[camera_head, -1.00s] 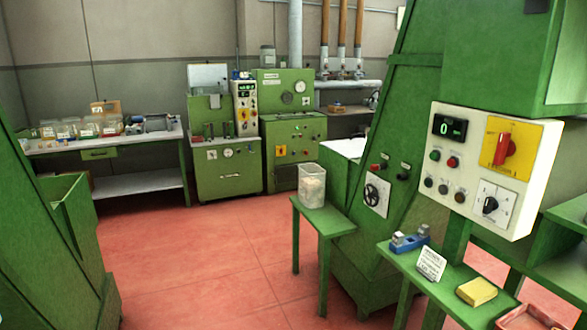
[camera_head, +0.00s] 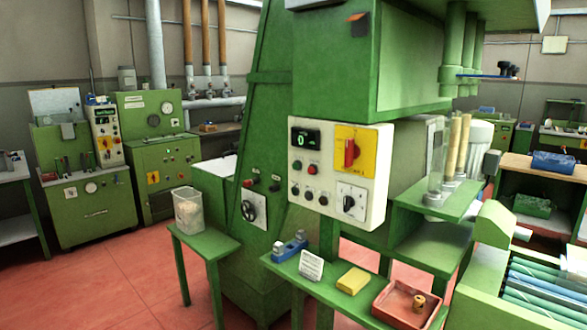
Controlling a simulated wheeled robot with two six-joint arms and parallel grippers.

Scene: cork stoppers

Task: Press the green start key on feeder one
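A white control box (camera_head: 335,175) is mounted on the front of a large green machine (camera_head: 400,60), right of the picture's middle. It has a lit display (camera_head: 302,139) reading 0. Below the display are a green key (camera_head: 297,165) and a red key (camera_head: 312,168) side by side. A red rotary switch (camera_head: 350,153) sits on a yellow plate at its upper right, with a black selector knob (camera_head: 348,202) below. Any label naming the feeder is too small to read. Neither of my grippers is in view.
A narrow green shelf (camera_head: 297,264) under the box holds a blue device (camera_head: 290,248), a card (camera_head: 311,265), a yellow block (camera_head: 353,281) and a red tray (camera_head: 393,318). A clear bin (camera_head: 188,211) stands on a small green table (camera_head: 205,242). Red floor (camera_head: 95,275) is open at left.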

